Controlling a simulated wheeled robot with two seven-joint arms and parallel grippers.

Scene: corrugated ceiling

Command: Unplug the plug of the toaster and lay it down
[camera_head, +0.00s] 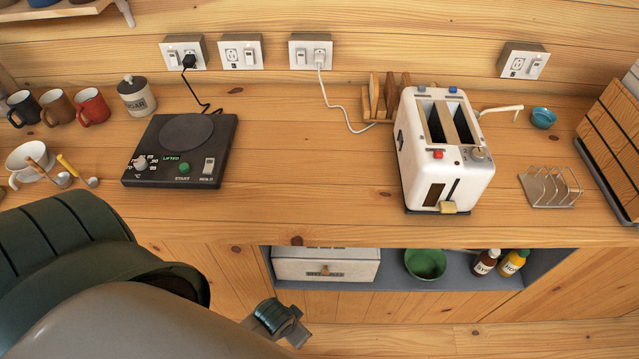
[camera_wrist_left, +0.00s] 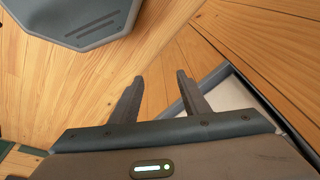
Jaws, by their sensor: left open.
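A white toaster (camera_head: 420,165) with a red and a blue button stands on the counter, right of centre. A white plug (camera_head: 319,58) sits in the right side of the third wall plate (camera_head: 298,53) from the left. In the head view my left arm fills the lower left. My right gripper is out of view.
A black plug (camera_head: 188,62) in the leftmost plate feeds a dark hotplate (camera_head: 180,150). A wooden toast holder (camera_head: 383,103) stands between cord and toaster; a wire rack (camera_head: 550,188) lies right. Mugs and a sugar jar (camera_head: 137,97) stand left. Counter is clear between hotplate and toaster.

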